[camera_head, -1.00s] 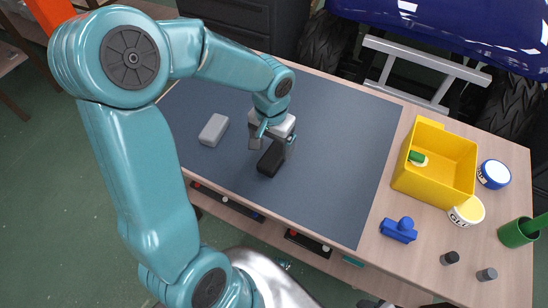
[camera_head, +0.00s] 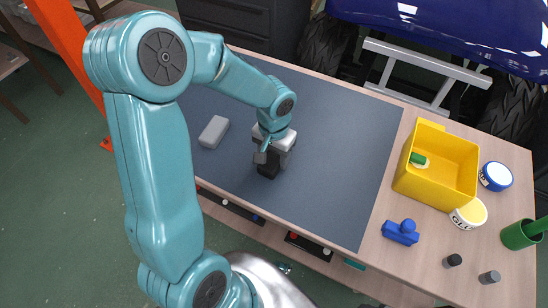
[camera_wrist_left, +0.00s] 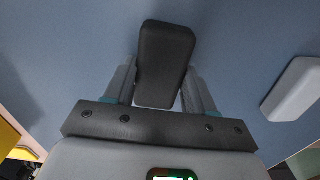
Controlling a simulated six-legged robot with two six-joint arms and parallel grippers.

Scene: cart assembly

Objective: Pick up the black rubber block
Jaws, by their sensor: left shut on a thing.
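The black rubber block (camera_head: 268,170) is under my left gripper (camera_head: 270,158) on the dark mat (camera_head: 340,140), in the head view. In the left wrist view the black block (camera_wrist_left: 165,55) lies between the two fingers of my left gripper (camera_wrist_left: 160,90), which are shut on it. Its far end sticks out past the fingertips. I cannot tell whether the block touches the mat or is slightly above it. My right gripper is not in view.
A grey block (camera_head: 214,131) lies on the mat left of my gripper and also shows in the left wrist view (camera_wrist_left: 294,90). A yellow bin (camera_head: 436,196), a blue part (camera_head: 401,232), jars and a green cup (camera_head: 518,234) stand on the right. The mat's right part is clear.

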